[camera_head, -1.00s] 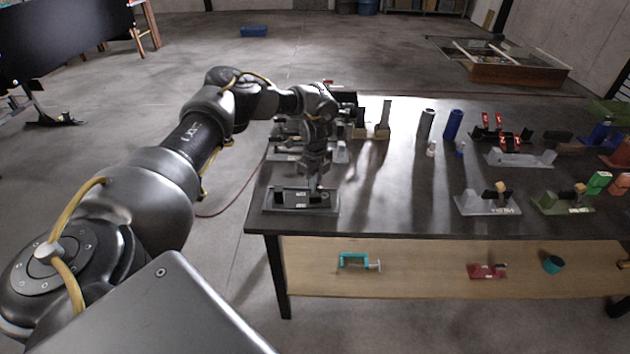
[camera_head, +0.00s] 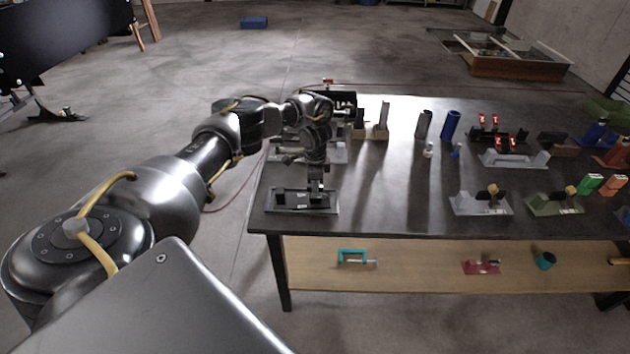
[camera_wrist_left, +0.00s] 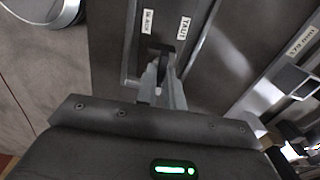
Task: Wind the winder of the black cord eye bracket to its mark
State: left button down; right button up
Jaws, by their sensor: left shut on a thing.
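The black cord eye bracket (camera_head: 288,208) lies at the near left corner of the dark table. It is a flat dark base with upright parts and pale labels. In the left wrist view the bracket (camera_wrist_left: 113,50) fills the upper middle, with one label reading TAUT and another apparently SLACK. My left gripper (camera_head: 316,196) comes down from above onto its right part. In the left wrist view the gripper (camera_wrist_left: 160,82) is shut on the small dark winder (camera_wrist_left: 157,52), which is mostly hidden between the fingers. The mark itself cannot be made out. My right gripper is not in view.
Behind the bracket stand more fixtures, partly hidden by my arm. A grey bracket (camera_head: 480,206) and an olive one (camera_head: 556,206) stand to the right. A grey cylinder (camera_head: 424,124) and a blue one (camera_head: 451,125) stand farther back. The table's front middle is clear.

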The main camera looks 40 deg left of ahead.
pick_arm(q)
jog(key=shift+n, duration=0.4)
jog(key=c, duration=1.5)
grip_release()
jog(key=shift+r, duration=0.1)
jog(key=shift+r, duration=0.4)
notch_tip(320, 180, up, 10)
jog(key=shift+p, duration=0.45)
jog(key=shift+d+f, duration=0.1)
jog(key=shift+f, duration=0.05)
